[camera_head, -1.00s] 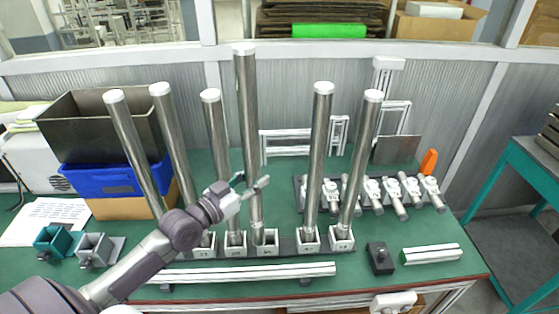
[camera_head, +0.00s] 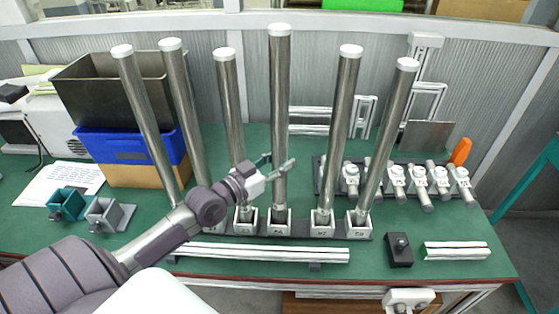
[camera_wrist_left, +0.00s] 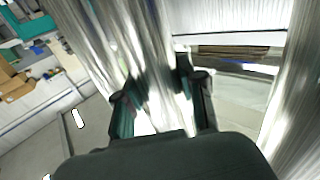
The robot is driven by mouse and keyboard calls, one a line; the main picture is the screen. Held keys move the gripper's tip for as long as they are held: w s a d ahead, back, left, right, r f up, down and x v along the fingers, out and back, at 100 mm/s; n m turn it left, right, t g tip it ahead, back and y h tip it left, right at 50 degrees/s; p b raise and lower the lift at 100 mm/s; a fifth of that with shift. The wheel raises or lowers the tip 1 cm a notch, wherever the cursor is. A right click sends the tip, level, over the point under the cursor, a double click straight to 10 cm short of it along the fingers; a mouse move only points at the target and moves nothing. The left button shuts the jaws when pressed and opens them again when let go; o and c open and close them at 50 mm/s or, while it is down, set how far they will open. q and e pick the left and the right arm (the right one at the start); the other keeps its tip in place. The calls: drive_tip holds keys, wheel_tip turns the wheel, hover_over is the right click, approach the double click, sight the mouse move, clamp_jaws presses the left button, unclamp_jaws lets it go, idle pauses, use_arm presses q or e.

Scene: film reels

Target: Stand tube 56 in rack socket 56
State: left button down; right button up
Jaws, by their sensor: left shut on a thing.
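A tall steel tube with a white cap (camera_head: 280,95), which I take to be tube 56, stands nearly upright in the row of tubes. Its lower end is at a white rack socket (camera_head: 275,227) whose number is too small to read surely. Its cap is higher than its neighbours' caps; I cannot tell whether it rests on the socket floor. My left gripper (camera_head: 279,164) is shut around the tube below mid-height. In the left wrist view the fingers (camera_wrist_left: 160,92) flank the shiny tube (camera_wrist_left: 150,55). The right gripper is not in view.
Several other capped tubes stand close on both sides, one (camera_head: 231,110) left and one (camera_head: 342,120) right. A white rail (camera_head: 262,254) lies in front. A black block (camera_head: 399,252) is at right; a blue bin (camera_head: 125,148) is at left.

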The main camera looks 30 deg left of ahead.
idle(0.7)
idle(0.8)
use_arm(q)
drive_tip(key=shift+f, duration=0.6)
idle(0.3)
drive_tip(key=c, duration=1)
unclamp_jaws()
drive_tip(key=shift+o, duration=0.2)
drive_tip(key=p+v, duration=0.2)
drive_tip(key=v, duration=0.9)
